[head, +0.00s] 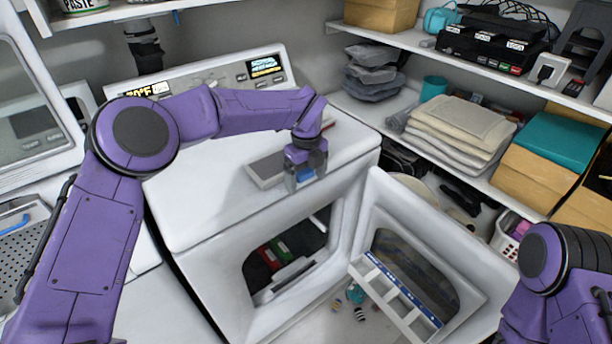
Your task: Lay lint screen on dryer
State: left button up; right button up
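The white dryer (200,205) stands in the middle, with its round-cornered door (380,215) swung open to the right. A flat grey panel with a pale rim, which looks like the lint screen (264,172), is at the dryer's top surface near the front edge. My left gripper (305,180) points down at the panel's right end. Its fingers overlap that end, and I cannot tell whether they grip it or how far apart they are. Whether the panel rests fully on the top is also unclear. My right arm shows at the lower right, its gripper out of view.
A pale frame with a blue strip (400,285) is in front of the open door. Red and green items (272,250) show inside the drum opening. Shelves at the right hold folded towels (460,125) and boxes (540,165). The dryer top's left part is clear.

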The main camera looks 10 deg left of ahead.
pick_arm(q)
notch_tip(320, 180, up, 11)
jog(key=shift+f+b, duration=0.2)
jog(key=shift+b, duration=0.55)
